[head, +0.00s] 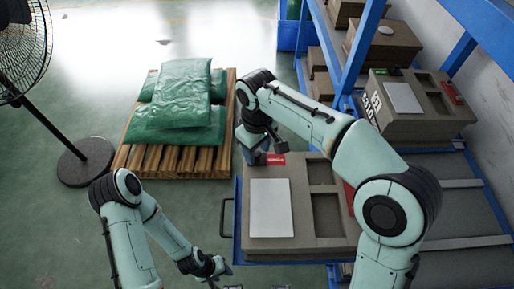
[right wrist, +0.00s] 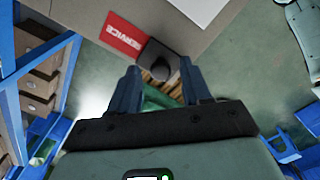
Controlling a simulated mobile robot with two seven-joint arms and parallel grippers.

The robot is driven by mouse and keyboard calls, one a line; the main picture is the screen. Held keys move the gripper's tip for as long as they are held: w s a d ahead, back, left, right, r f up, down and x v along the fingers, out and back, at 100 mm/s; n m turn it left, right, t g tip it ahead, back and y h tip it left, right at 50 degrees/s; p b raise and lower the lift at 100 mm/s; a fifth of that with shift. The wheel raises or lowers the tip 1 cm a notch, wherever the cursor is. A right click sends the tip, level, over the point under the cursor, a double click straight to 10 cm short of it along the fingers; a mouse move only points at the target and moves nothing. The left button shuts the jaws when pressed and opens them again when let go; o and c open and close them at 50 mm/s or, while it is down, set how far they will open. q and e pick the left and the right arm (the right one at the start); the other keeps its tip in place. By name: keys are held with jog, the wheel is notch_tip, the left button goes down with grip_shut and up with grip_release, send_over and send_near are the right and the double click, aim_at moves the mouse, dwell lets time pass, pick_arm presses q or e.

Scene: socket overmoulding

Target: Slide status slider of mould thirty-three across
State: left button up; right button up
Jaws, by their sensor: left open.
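A grey-brown mould (head: 283,237) with a white plate and two recesses lies on a blue pull-out tray (head: 237,222). A red patch reading SERVICE shows at its far edge; in the right wrist view the red patch (right wrist: 125,33) is beside a dark slider knob (right wrist: 158,64). My right gripper (head: 263,157) is at that edge. In the right wrist view my right gripper (right wrist: 160,88) is open, its fingers apart on either side of the knob, with no clear contact visible. My left gripper (head: 212,274) is open and empty, low and left of the tray. No number shows on this mould.
A blue rack (head: 350,60) on the right holds more moulds, including a numbered mould (head: 415,126) whose digits I cannot read surely. Green sacks (head: 178,100) lie on a wooden pallet (head: 170,160). A black fan (head: 85,160) stands left. The floor between is clear.

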aim_at(277, 160)
grip_shut()
jog(key=shift+d, duration=2.8)
pick_arm(q)
jog(key=shift+w+r, duration=0.1)
jog(key=shift+r, duration=0.05)
pick_arm(e)
jog(key=shift+o, duration=0.9)
grip_release()
pick_arm(q)
jog(key=shift+t, duration=0.3)
jog(key=w+r+p, duration=0.3)
jog(key=w+r, duration=0.1)
pick_arm(e)
notch_tip(277, 160, up, 14)
jog(key=shift+f, duration=0.25)
